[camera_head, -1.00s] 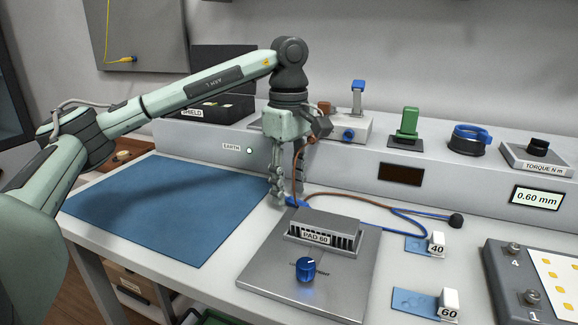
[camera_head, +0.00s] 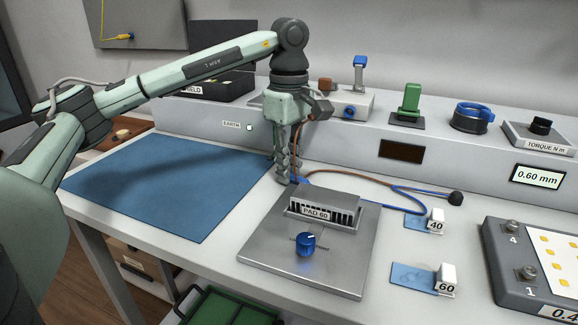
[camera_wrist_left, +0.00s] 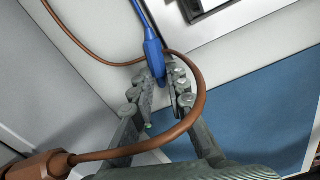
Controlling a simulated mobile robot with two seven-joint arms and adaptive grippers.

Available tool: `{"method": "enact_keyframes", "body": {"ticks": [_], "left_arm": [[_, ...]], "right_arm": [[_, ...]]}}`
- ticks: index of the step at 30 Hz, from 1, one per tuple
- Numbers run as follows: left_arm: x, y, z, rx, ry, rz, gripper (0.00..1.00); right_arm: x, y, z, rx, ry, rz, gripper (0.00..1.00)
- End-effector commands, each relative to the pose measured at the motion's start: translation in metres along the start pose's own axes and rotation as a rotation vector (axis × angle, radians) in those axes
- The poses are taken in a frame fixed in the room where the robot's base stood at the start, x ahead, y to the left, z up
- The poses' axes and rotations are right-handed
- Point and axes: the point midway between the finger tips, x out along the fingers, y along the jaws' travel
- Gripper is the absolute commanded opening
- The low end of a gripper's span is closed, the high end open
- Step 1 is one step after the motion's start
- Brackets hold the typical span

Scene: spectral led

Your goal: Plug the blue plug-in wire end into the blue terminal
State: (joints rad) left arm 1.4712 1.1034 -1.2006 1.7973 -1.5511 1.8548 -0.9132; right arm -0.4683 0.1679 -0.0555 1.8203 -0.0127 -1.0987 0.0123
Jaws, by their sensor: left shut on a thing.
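My left gripper (camera_head: 288,180) points down at the bench beside the grey metal plate and is shut on the blue plug-in wire end (camera_wrist_left: 154,55). In the left wrist view the blue end lies at the fingertips (camera_wrist_left: 165,80), its blue wire running up out of the picture. In the head view the fingers mostly hide it. A round blue part (camera_head: 348,112) on a grey box on the back ledge may be the blue terminal; I cannot tell for certain. My right gripper is not in view.
A brown wire (camera_wrist_left: 199,100) loops past the fingers in the left wrist view. The PAD 60 block (camera_head: 322,208) and a blue knob (camera_head: 305,244) stand on the metal plate (camera_head: 262,250). The blue mat (camera_head: 165,200) is clear. A green clamp (camera_head: 410,103) stands on the ledge.

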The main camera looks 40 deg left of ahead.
Motion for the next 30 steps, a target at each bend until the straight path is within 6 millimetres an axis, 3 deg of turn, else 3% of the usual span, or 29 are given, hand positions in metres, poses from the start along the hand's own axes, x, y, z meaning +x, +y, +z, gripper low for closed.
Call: {"method": "enact_keyframes", "body": {"ticks": [2, 3, 9, 20, 26, 30], "left_arm": [[0.0, 0.0, 0.0, 0.0, 0.0, 0.0, 0.0], [0.0, 0.0, 0.0, 0.0, 0.0, 0.0, 0.17], [0.0, 0.0, 0.0, 0.0, 0.0, 0.0, 0.39], [-0.006, 0.0, 0.0, 0.0, 0.0, 0.001, 0.39], [-0.04, 0.001, 0.001, 0.0, -0.001, 0.004, 0.39], [-0.075, 0.001, 0.001, 0.0, -0.001, 0.007, 0.39]], "right_arm": [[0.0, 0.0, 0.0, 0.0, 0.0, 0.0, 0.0], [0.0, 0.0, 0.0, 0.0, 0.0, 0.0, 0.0], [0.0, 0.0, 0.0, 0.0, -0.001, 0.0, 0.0], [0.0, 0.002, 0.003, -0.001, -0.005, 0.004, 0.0], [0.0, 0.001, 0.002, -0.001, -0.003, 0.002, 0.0], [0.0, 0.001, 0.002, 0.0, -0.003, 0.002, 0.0]]}}
